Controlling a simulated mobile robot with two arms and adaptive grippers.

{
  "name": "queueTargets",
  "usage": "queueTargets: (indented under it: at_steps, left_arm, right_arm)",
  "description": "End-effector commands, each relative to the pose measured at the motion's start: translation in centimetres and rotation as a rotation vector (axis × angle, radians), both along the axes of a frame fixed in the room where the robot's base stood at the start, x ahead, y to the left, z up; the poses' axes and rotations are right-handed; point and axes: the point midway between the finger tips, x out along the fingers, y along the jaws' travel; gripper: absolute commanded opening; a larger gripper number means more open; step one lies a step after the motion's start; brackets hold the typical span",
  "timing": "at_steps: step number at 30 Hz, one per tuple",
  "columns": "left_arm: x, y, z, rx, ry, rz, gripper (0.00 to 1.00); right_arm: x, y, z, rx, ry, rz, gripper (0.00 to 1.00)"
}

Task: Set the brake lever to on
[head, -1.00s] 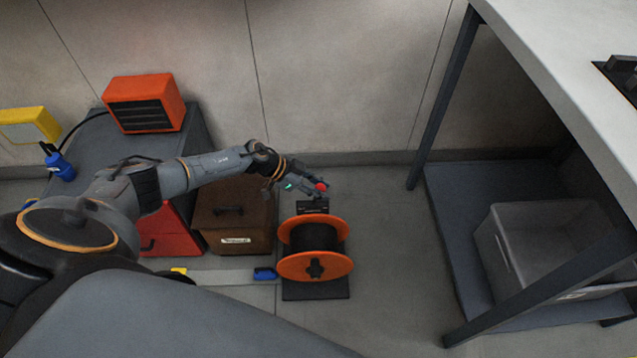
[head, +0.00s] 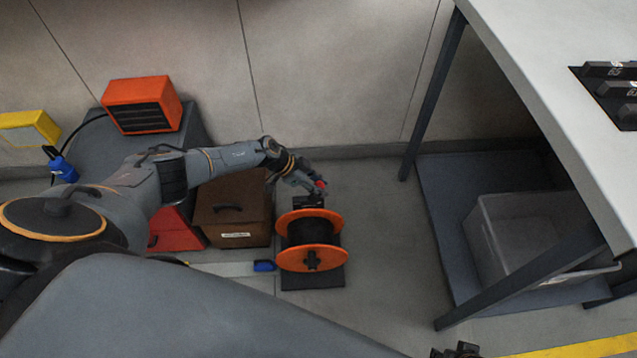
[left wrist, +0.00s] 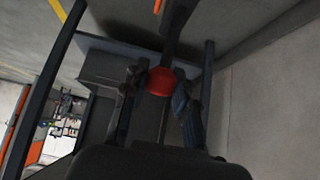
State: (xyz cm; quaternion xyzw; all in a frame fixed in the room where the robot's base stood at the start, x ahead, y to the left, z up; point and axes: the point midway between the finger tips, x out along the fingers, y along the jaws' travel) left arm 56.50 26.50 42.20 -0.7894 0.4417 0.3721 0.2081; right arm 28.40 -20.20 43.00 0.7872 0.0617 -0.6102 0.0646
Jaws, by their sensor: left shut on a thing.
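The brake lever shows as a red knob (head: 320,184) at the back of the orange cable reel (head: 310,260). My left gripper (head: 314,187) reaches it from the left, above and behind the reel. In the left wrist view, the red knob (left wrist: 160,82) lies between the two fingers of my left gripper (left wrist: 160,95), which are shut on it. A dark arm of the lever (left wrist: 180,20) runs up from there. The lever's mount is partly hidden by my gripper. A dark part at the bottom edge, probably my right gripper (head: 455,351), is cut off.
A brown case (head: 232,208) and a red box (head: 178,230) stand left of the reel. An orange heater (head: 143,104) stands behind them. A table (head: 560,90) with a grey bin (head: 515,240) beneath is on the right. The floor between is clear.

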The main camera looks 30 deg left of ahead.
Motion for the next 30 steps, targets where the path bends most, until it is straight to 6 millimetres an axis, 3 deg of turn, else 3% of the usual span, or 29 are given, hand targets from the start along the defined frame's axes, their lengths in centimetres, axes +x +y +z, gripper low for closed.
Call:
queueTargets:
  at_steps: [16,17,20,30]
  left_arm:
    - [-0.03,-0.13,-0.10,0.006,0.004,-0.003,0.00]
    - [-0.04,-0.14,-0.10,0.006,0.004,-0.003,0.32]
    - [-0.03,-0.14,-0.09,0.006,0.004,-0.003,0.51]
    - [-0.02,0.08,0.08,0.006,0.003,-0.001,0.51]
  right_arm:
    - [-0.05,0.03,-0.69,0.000,0.002,0.001,0.40]
    - [-0.04,0.04,-0.69,0.000,0.002,0.001,0.40]
    - [-0.02,0.05,-0.68,0.001,0.001,0.001,0.40]
    - [-0.16,-0.05,-0.71,-0.001,0.006,0.000,0.40]
